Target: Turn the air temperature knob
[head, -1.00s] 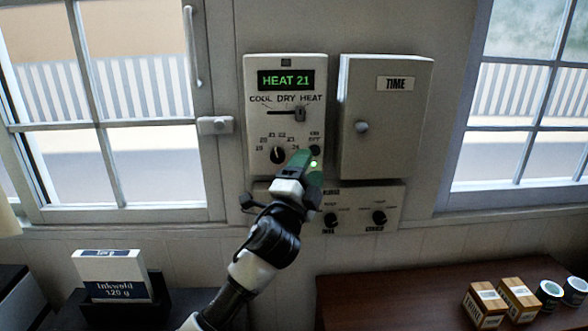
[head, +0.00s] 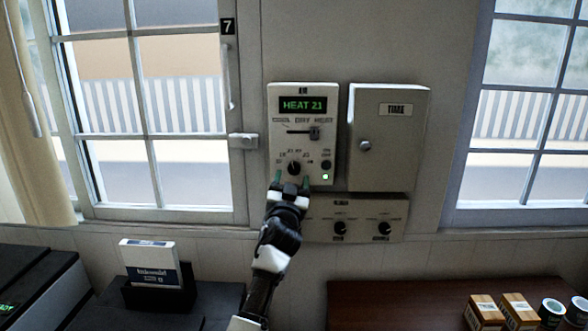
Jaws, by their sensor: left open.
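The air temperature knob (head: 294,168) is a black dial low on the white control panel (head: 276,130) on the wall. The panel's green display (head: 303,104) reads HEAT 21. A slider (head: 314,133) sits at the HEAT end of its slot. My left gripper (head: 291,181) is open just below the knob, its two green fingers apart, one to each side of it. I cannot tell whether the fingers touch the panel. The knob's face shows between the fingertips. My right gripper is out of view.
A smaller on/off knob (head: 326,165) and a lit green lamp (head: 325,176) are to the right. A closed TIME box (head: 390,150) adjoins the panel. A lower panel (head: 362,212) carries two more knobs. A window latch (head: 243,141) juts out at left.

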